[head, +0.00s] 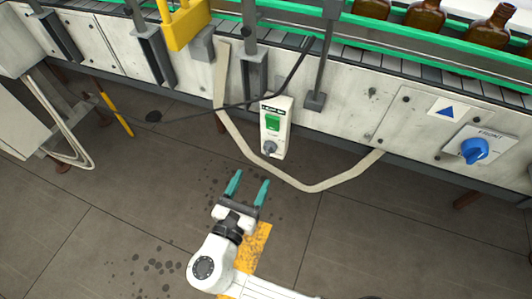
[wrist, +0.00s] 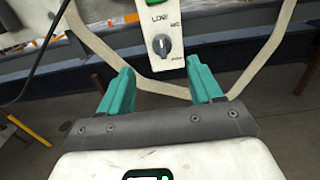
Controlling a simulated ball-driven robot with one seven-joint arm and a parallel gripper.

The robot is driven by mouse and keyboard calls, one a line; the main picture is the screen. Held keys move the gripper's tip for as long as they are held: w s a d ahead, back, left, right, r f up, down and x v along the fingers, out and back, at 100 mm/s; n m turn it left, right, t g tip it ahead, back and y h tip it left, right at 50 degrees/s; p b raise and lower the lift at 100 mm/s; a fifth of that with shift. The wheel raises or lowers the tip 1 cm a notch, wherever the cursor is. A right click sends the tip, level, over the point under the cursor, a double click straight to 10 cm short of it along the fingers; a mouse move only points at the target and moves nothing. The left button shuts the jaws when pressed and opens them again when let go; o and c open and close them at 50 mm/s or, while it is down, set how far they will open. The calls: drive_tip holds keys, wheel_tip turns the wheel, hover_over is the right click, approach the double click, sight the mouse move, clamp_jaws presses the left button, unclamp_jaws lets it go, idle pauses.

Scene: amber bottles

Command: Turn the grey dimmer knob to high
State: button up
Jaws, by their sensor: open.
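The grey dimmer knob (head: 269,147) sits at the lower end of a white control box (head: 284,128) hanging in front of the conveyor side. A green switch (head: 273,122) is above it on the same box. In the wrist view the knob (wrist: 161,45) faces me, with a pale pointer line on it and "LOW" printed above left; the other marks are too small to read surely. My gripper (head: 249,187) has teal fingers, open and empty, below and in front of the box. In the wrist view the knob shows beyond the gap between the fingertips (wrist: 160,82), apart from them.
A blue rotary knob (head: 474,150) is on the conveyor panel at right. A beige conduit (head: 315,188) loops below the box, and a black cable (head: 210,106) crosses behind. Amber bottles (head: 424,18) stand on the conveyor. Floor around my gripper is clear.

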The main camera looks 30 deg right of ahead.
sight(267, 151)
drive_tip(key=x, duration=1)
drive_tip(key=shift+d, duration=0.15)
drive_tip(key=c, duration=1.1)
